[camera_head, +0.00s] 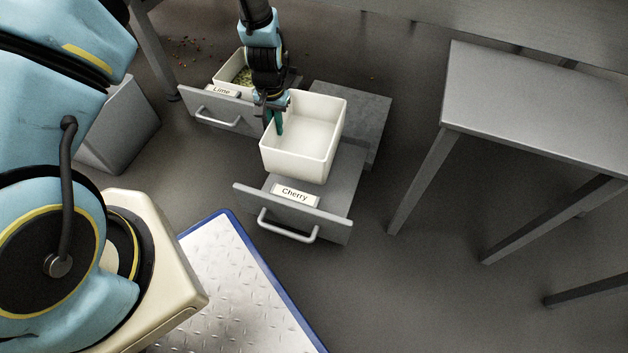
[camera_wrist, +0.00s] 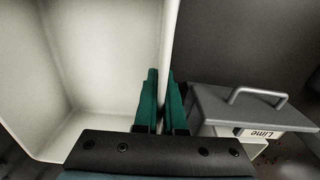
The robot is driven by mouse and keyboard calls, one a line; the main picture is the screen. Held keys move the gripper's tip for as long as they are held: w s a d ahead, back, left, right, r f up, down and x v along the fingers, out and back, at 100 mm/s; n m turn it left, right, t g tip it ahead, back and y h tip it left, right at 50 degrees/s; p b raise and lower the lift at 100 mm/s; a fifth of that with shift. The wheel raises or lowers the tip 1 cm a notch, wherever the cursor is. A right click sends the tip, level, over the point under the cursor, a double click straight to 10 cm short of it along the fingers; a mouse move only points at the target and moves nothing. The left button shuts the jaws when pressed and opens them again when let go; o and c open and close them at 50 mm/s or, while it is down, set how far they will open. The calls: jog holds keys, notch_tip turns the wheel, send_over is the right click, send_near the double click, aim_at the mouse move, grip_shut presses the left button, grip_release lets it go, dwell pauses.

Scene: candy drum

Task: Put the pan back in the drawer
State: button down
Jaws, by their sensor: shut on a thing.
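The pan (camera_head: 292,164) is a white, empty, open box. My gripper (camera_head: 276,126) is shut on its left wall, with one green finger inside and one outside. In the wrist view, the fingers (camera_wrist: 161,100) pinch the wall of the pan (camera_wrist: 95,60). The pan is upright, over the pulled-out drawer labelled Cherry (camera_head: 344,188), behind its front panel and label. I cannot tell whether the pan touches the drawer. The pan hides much of the drawer's inside.
The Lime drawer (camera_head: 215,112) is open at the left, holding a white pan of green candy (camera_head: 240,78). The grey cabinet top (camera_head: 362,110) is behind the pan. A metal table (camera_head: 540,105) stands at the right. Small candies (camera_head: 205,42) lie scattered on the floor behind.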

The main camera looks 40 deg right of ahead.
aim_at(288, 142)
jog(key=shift+s+d+f+m, duration=0.3)
jog(key=shift+s+d+f, duration=0.45)
jog(key=shift+s+f, duration=0.3)
notch_tip(288, 142, down, 6)
jog(key=b, duration=0.2)
jog(key=shift+d+f+b, duration=0.1)
jog(key=shift+f+b, duration=0.05)
jog(key=shift+b, duration=0.25)
jog(key=shift+f+b, duration=0.65)
jog(key=shift+f, duration=1.15)
jog(key=shift+f, duration=0.15)
jog(key=c, duration=1)
grip_release()
